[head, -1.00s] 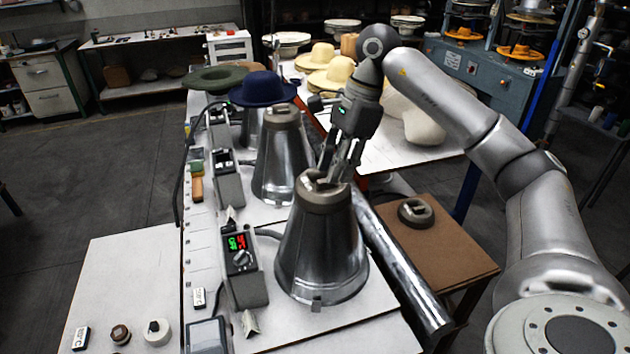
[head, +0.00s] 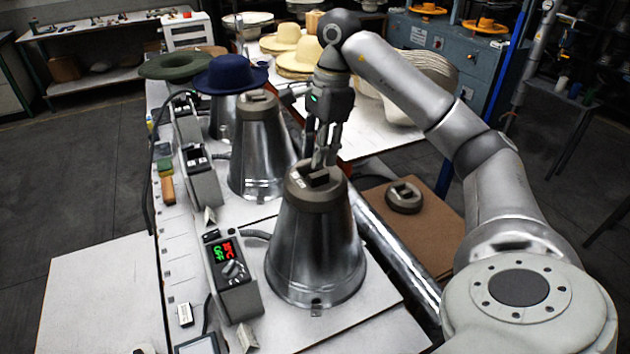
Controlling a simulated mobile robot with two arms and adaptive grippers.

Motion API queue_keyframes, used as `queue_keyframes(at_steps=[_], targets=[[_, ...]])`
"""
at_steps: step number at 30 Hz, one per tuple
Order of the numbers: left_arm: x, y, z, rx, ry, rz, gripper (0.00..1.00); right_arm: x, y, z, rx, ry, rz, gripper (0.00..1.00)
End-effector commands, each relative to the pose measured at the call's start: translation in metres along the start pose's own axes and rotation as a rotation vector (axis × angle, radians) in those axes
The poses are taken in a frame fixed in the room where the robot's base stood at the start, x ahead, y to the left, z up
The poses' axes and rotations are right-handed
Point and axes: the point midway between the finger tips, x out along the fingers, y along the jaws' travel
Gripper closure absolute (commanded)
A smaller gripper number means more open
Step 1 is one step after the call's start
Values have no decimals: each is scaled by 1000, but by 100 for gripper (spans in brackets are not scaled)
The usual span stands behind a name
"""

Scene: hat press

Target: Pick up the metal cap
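A grey-brown metal cap (head: 316,198) sits on top of the nearest shiny metal cone (head: 316,250). It has a dark raised grip in its middle. My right gripper (head: 320,160) points down over this cap from above, with its fingertips right at the grip. The fingers look close together, but I cannot tell whether they touch the grip or are shut on it. A similar round cap (head: 404,195) lies on the brown side table (head: 430,232) to the right. Another cap (head: 258,103) tops the second cone (head: 258,155). My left gripper is not in view.
A control box (head: 232,270) with red and green digits stands left of the nearest cone. A blue hat (head: 231,75) and a green hat (head: 178,66) sit further back. A metal pipe (head: 385,255) runs along the table's right edge. The white table (head: 95,290) at front left is mostly clear.

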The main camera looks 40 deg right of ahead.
Motion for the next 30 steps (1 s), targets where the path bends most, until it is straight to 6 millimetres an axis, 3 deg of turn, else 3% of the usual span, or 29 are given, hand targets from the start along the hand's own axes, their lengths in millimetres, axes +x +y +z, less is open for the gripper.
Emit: queue_keyframes(at_steps=[6,9,16,25,30], targets=[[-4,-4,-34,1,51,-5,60,12,0,0,-1,1,4,73],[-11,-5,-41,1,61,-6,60,22,-1,0,-1,2,5,73],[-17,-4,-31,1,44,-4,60,48,-2,0,-1,0,1,73],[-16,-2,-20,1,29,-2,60,53,-2,-1,-1,0,-1,73],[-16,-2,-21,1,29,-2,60,53,-2,-1,-1,0,-1,92]])
